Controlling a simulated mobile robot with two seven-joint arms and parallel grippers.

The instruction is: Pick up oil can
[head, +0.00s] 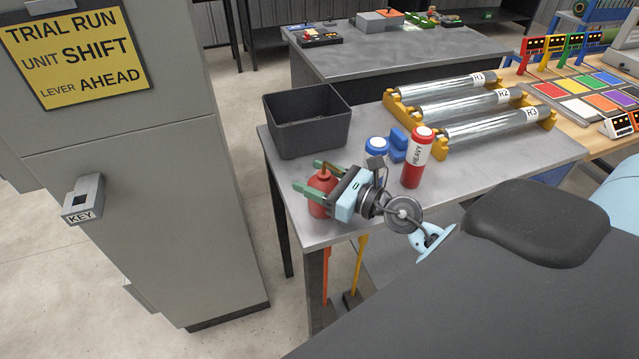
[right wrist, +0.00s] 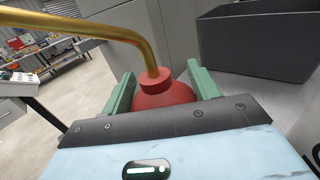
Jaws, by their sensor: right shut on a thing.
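The oil can (head: 318,209) is red with a thin brass spout, at the near left corner of the grey metal table (head: 400,200). My right gripper (head: 309,177) has its green fingers on either side of the can's body and is shut on it. In the right wrist view the can's red body (right wrist: 165,97) sits between the two fingers, with the curved brass spout (right wrist: 110,30) reaching to the upper left. The can looks upright; I cannot tell whether its base touches the table. My left gripper is not in view.
A dark grey bin (head: 308,135) stands just behind the can. Silver rollers (head: 455,105) lie beyond. A grey cabinet (head: 130,190) stands left across open floor.

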